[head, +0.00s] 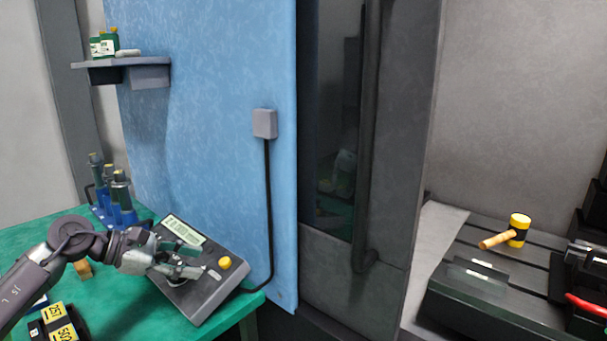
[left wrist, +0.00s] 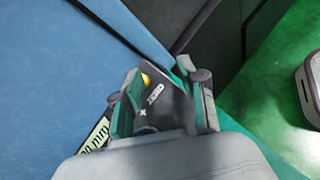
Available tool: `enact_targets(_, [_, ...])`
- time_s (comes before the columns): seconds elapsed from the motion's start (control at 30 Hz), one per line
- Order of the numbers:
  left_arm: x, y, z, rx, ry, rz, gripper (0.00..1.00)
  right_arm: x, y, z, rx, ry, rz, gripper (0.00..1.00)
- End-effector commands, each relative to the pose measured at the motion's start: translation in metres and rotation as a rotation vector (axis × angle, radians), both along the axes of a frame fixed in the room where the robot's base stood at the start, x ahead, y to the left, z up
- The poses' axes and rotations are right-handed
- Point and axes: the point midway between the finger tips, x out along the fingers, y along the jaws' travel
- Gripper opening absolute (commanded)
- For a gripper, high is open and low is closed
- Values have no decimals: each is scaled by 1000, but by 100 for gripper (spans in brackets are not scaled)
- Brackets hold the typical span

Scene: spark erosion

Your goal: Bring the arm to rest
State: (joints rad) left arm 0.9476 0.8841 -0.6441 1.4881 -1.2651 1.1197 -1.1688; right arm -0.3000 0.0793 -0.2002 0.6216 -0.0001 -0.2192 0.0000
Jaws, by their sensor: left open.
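My left arm (head: 60,258) comes in from the left in the head view. Its left gripper (head: 188,268) is over a grey control box with a display (head: 205,301) on the green table. The left gripper also shows in the left wrist view (left wrist: 163,100), with its two fingers apart and nothing between them. Part of the box, with its yellow button (left wrist: 146,79) and display (left wrist: 95,137), shows behind the fingers. I cannot tell whether the fingers touch the box. My right gripper is not in view.
A cable runs from the box up to a grey wall unit (head: 265,123) on the blue panel (head: 220,70). A mallet (head: 519,229) lies on a dark slotted bench at right.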

Motion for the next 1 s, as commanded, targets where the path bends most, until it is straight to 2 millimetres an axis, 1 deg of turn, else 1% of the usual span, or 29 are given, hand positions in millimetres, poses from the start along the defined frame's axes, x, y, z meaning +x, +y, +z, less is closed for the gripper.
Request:
enact_targets(0.03, [-4, -32, -5, -133, 26, 11, 42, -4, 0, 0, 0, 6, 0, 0])
enact_targets(0.07, [-6, -48, -4, -224, 45, 29, 42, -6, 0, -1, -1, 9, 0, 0])
enact_targets(0.1, [-9, -68, 0, -357, 77, 59, 42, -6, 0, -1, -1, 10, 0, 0])
enact_targets(0.17, [-13, -92, 7, -570, 145, 116, 42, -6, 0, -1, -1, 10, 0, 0])
enact_targets(0.2, [-16, -101, 11, -710, 202, 161, 42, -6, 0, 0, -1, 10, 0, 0])
enact_targets(0.27, [-19, -108, 15, -920, 297, 240, 42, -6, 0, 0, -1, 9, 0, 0])
enact_targets(0.3, [-21, -108, 16, -1059, 369, 298, 42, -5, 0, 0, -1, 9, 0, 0])
enact_targets(0.37, [-23, -102, 12, -1263, 485, 397, 42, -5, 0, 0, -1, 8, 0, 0])
enact_targets(0.4, [-25, -95, 6, -1397, 569, 472, 42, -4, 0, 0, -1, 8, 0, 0])
enact_targets(0.47, [-29, -81, -10, -1591, 697, 594, 42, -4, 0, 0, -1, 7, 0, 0])
enact_targets(0.5, [-33, -70, -26, -1716, 786, 685, 42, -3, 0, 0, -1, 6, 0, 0])
enact_targets(0.57, [-43, -53, -53, -1895, 920, 835, 42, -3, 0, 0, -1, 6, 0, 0])
enact_targets(0.63, [-62, -35, -93, -2088, 1071, 1029, 42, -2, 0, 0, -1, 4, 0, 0])
enact_targets(0.67, [-73, -27, -111, -2166, 1133, 1121, 42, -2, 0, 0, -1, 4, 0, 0])
enact_targets(0.7, [-90, -20, -136, -2262, 1211, 1247, 42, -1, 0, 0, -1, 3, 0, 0])
enact_targets(0.77, [-119, -11, -171, -2384, 1310, 1440, 42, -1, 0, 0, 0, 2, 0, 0])
enact_targets(0.8, [-139, -8, -191, 2344, -1305, -1496, 42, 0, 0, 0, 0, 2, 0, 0])
enact_targets(0.87, [-168, -5, -216, 2167, -1222, -1493, 42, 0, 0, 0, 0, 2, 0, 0])
enact_targets(0.9, [-186, -5, -229, 2068, -1173, -1490, 42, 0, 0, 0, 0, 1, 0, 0])
enact_targets(1.0, [-227, -6, -254, 1871, -1068, -1484, 42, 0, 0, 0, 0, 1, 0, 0])
